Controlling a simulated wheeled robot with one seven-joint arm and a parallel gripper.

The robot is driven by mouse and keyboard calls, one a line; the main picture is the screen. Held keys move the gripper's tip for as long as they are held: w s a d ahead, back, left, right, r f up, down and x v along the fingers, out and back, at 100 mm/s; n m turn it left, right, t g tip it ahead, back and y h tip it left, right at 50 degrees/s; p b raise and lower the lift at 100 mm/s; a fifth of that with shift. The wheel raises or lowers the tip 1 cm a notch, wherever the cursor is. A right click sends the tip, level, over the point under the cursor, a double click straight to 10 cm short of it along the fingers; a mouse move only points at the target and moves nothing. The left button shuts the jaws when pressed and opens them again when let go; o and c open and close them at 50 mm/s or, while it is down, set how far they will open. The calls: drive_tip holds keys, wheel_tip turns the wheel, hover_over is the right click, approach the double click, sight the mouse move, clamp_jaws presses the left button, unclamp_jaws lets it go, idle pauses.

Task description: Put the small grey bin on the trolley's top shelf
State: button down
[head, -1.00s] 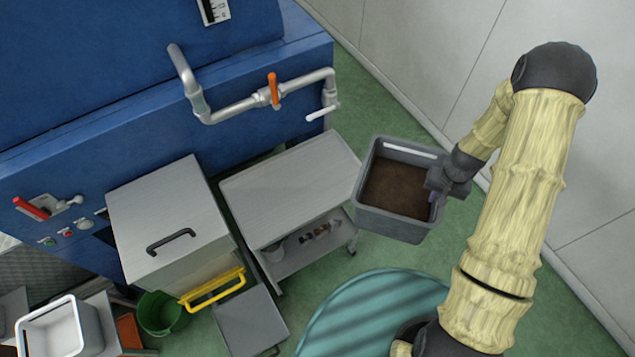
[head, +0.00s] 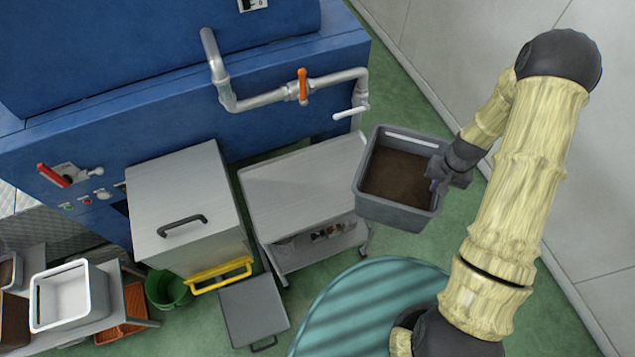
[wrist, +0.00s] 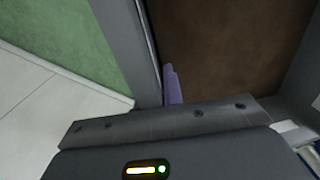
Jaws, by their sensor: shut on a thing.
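The small grey bin (head: 390,212) is in the air in the head view, with dark brown stuff inside. My gripper (head: 438,184) is shut on the bin's right wall. In the wrist view the bin's wall (wrist: 140,60) runs up from the jaws, and a purple fingertip (wrist: 172,85) shows inside the bin. The trolley's top shelf (head: 300,190) is a bare grey panel left of the bin. The bin's left edge overlaps the shelf's right end in the picture. The height between them is hard to tell.
A steel cabinet (head: 185,190) with a black handle stands left of the trolley, below a blue machine (head: 130,125) with a pipe (head: 250,102). A teal round surface (head: 370,290) is in front. Small items lie on the trolley's lower shelf (head: 310,254). A white wall is at right.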

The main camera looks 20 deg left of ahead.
drive_tip(key=shift+a+r, duration=0.1)
drive_tip(key=shift+a, duration=0.1)
drive_tip(key=a+n+b, duration=0.1)
drive_tip(key=a, duration=0.1)
drive_tip(key=s+a+n+b, duration=0.1)
drive_tip(key=a+b, duration=0.1)
drive_tip(key=s+a+n+b, duration=0.1)
drive_tip(key=a, duration=0.1)
drive_tip(key=shift+s+a+f, duration=0.2)
drive_tip(key=shift+s+f, duration=0.05)
drive_tip(key=shift+f, duration=0.05)
drive_tip(key=s+a+n+b, duration=0.2)
drive_tip(key=s+a+b, duration=0.1)
drive_tip(key=a, duration=0.1)
drive_tip(key=s+a+n+b, duration=0.2)
drive_tip(key=s+a+n, duration=0.1)
drive_tip(key=s, duration=0.1)
drive_tip(key=shift+a+g+y+b, duration=0.3)
drive_tip(key=shift+a+g+b, duration=0.05)
drive_tip(key=shift+g+b, duration=0.05)
drive_tip(key=shift+s+a+r+n, duration=0.1)
drive_tip(key=shift+s+r+n, duration=0.1)
drive_tip(key=shift+n, duration=0.1)
drive_tip(key=shift+w+a, duration=0.1)
